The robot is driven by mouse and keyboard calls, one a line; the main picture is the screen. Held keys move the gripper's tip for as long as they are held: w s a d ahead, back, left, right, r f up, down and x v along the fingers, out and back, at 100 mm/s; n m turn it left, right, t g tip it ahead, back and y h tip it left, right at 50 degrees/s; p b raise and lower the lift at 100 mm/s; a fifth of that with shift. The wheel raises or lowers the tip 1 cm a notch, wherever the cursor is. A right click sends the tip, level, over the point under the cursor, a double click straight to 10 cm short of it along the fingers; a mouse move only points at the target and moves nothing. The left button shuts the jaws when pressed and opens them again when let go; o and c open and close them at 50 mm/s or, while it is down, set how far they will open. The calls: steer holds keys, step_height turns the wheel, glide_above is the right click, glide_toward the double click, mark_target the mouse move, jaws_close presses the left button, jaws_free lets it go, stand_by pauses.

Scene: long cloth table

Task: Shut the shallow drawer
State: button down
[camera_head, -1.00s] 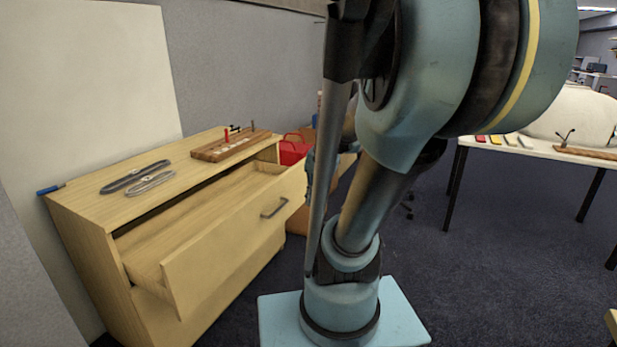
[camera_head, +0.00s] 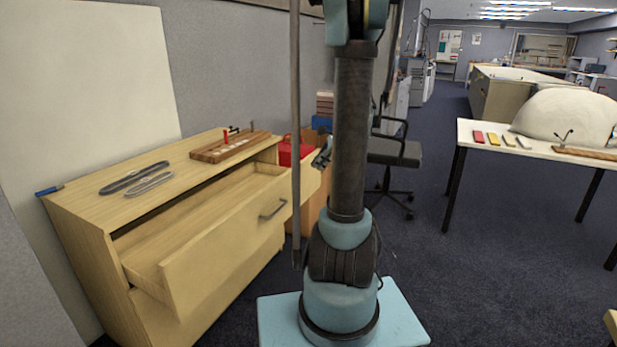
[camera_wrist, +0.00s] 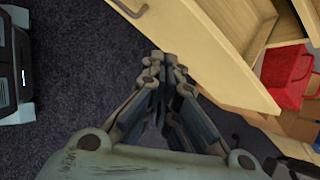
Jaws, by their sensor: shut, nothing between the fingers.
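The shallow drawer (camera_head: 222,247) is the top drawer of a light wooden cabinet (camera_head: 77,237). It is pulled well out, its inside showing, with a dark bar handle (camera_head: 273,209) on its front. In the wrist view the drawer front (camera_wrist: 207,48) runs diagonally beside my gripper (camera_wrist: 165,62). My gripper is shut and empty, by the outer side of the front, near its right end. I cannot tell if it touches the wood. In the head view the gripper (camera_head: 322,156) is small and partly hidden behind my arm.
A red box (camera_head: 288,153) stands beyond the drawer's right end. Two grey tools (camera_head: 135,177) and a wooden block (camera_head: 228,147) lie on the cabinet top. An office chair (camera_head: 392,153) and a white table (camera_head: 540,148) stand right. The floor between is clear.

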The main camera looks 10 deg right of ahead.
steer(key=w+d+f+m+t+y, duration=0.1)
steer(key=w+d+f+m, duration=0.35)
steer(key=w+d, duration=0.3)
steer(key=m, duration=0.1)
glide_toward(301, 180)
steer(key=shift+t, duration=0.3)
steer(key=shift+s+x, duration=0.2)
steer(key=shift+x, duration=1.95)
steer(key=shift+f, duration=0.1)
